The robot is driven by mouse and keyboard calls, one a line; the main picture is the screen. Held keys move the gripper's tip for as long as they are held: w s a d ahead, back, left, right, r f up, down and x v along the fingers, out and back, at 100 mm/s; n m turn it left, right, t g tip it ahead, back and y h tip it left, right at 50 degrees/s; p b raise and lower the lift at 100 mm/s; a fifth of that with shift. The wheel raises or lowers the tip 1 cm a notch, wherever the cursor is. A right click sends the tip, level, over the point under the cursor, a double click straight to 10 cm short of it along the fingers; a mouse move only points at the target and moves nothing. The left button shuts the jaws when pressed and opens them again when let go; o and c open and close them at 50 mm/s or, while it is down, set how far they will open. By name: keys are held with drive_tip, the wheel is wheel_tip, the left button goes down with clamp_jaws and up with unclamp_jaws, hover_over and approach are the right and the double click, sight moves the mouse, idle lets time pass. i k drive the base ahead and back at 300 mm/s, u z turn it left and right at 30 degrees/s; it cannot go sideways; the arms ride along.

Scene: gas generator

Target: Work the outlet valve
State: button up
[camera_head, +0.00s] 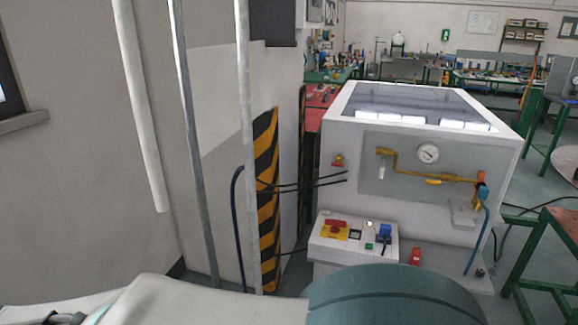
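The gas generator (340,120) is a white cabinet with a sloped glass top. On its grey front panel, brass piping runs from a fitting (384,152) at the left to an orange and blue valve fitting (482,191) at the right. A yellow handle (433,181) sits on the pipe below a round gauge (428,153). A small red and brass valve (338,161) is at the panel's left. I cannot tell which of these is the outlet valve. My gripper is not in view; parts of my own body fill the bottom edge.
A control box (322,232) with a red switch (336,225) juts out below the panel. A blue hose (478,240) hangs at the right. A green-framed table (540,255) stands right of the generator. Vertical pipes (247,130) and a striped post (267,200) are at the left.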

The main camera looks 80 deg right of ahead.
sight(438, 183)
drive_tip(key=u, duration=0.6)
drive_tip(key=k, duration=1.15)
drive_tip(key=z, duration=3.8)
drive_tip(key=i, duration=0.85)
